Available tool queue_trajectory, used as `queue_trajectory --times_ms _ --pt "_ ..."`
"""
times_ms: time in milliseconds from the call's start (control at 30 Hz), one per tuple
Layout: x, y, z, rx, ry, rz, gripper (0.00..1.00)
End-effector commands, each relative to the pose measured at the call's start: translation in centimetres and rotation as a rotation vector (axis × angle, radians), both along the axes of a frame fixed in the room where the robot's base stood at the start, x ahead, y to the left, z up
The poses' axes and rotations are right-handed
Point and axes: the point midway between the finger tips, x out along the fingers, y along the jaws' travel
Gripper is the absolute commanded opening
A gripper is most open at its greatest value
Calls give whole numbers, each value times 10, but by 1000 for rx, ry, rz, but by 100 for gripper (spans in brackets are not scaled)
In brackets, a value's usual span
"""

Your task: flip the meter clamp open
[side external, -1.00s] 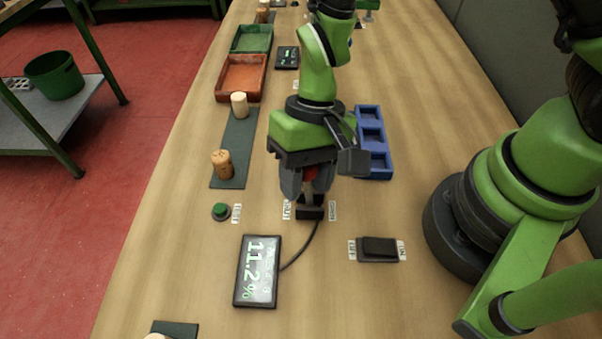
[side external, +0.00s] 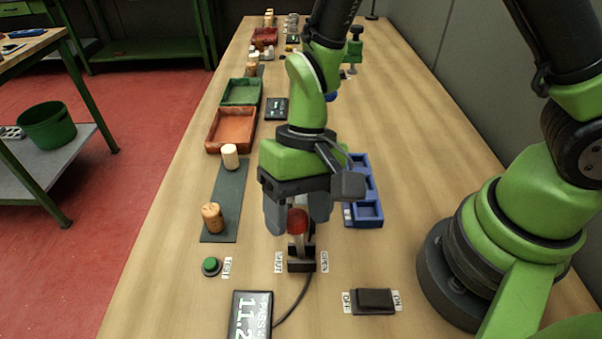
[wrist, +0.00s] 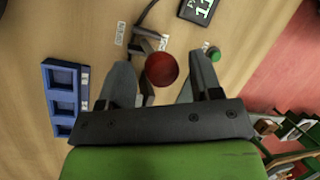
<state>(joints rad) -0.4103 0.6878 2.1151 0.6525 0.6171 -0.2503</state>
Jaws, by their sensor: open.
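The meter clamp has a small black base (side external: 302,262) between a SHUT label (side external: 279,262) on the left and an OPEN label (side external: 324,262) on the right. Its lever with a red knob (side external: 297,222) stands up from the base, near upright; I cannot tell its exact lean. My gripper (side external: 297,226) is open above the base, a finger on each side of the knob. In the wrist view, the red knob (wrist: 161,69) sits between the fingers of my gripper (wrist: 160,68), with gaps on both sides. The knob partly hides the lever and base there.
A meter display (side external: 250,318) stands in front, with a cable to the clamp. A green button (side external: 211,266) is at left, a black rocker switch (side external: 374,301) at right. A blue tray (side external: 368,212) stands close behind. Corks stand on a dark mat (side external: 230,192).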

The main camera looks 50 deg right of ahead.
Motion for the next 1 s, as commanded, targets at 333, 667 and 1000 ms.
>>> queue_trajectory --times_ms 333,667,1000 --pt "12 -18 55 2 -5 -2 59" --pt "13 -21 63 0 -1 0 59" --pt "31 1 68 -54 71 26 0"
